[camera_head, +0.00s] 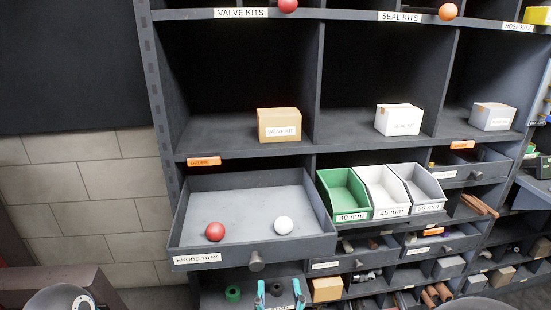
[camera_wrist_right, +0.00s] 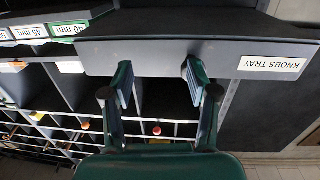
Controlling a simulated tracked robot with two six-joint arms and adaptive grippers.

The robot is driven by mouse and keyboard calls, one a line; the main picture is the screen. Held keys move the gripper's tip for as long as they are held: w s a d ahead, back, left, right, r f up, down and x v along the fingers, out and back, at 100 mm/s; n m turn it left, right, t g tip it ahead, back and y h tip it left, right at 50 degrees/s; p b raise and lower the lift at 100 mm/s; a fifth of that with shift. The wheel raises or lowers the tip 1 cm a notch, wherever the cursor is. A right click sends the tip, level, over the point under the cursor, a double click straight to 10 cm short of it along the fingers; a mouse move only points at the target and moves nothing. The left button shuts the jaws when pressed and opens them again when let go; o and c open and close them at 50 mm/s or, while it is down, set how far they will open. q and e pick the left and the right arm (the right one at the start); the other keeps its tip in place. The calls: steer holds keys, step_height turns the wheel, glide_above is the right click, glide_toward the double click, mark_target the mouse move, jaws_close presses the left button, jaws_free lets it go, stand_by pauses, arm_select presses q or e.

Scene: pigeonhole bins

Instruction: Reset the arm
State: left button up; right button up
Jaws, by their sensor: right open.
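My right gripper (camera_head: 279,292) shows at the bottom edge of the head view, its two teal fingertips apart and nothing between them. In the right wrist view the same gripper (camera_wrist_right: 158,84) is open and empty, its tips close to the front panel of the knobs tray (camera_wrist_right: 160,56); I cannot tell whether they touch it. The knobs tray (camera_head: 205,257) is pulled out, with a red ball (camera_head: 215,231) and a white ball (camera_head: 284,225) inside. My left gripper is not in view.
Green (camera_head: 343,190), white (camera_head: 383,188) and grey (camera_head: 420,184) bins stand right of the tray. A valve kit box (camera_head: 279,124) and a seal kit box (camera_head: 399,119) sit on the shelf above. Cubbies with small parts lie below. A bare block wall (camera_head: 85,190) is at left.

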steer(key=w+d+f+m+g+h, duration=0.2)
steer(key=d+f+g+h, duration=0.25)
steer(key=d+f, duration=1.25)
steer(key=s+d+f+m+g+y, duration=0.1)
steer(key=s+f+g, duration=0.15)
steer(key=f, duration=0.25)
steer(key=s+d+f+g+y, duration=0.1)
steer(key=s+f+g+y, duration=0.15)
steer(key=f, duration=0.35)
steer(key=s+a+f+g+y, duration=0.2)
steer(key=s+a+f+g, duration=0.15)
steer(key=s, duration=0.35)
steer(key=s+a+f+g+y, duration=0.2)
steer(key=s+a+f+g, duration=0.15)
steer(key=s, duration=0.35)
step_height(320, 180, up, 17)
steer(key=s+p, duration=0.1)
steer(key=p, duration=1.6)
steer(key=shift+s, duration=0.35)
steer(key=shift+f+g, duration=0.15)
steer(key=shift+g, duration=0.1)
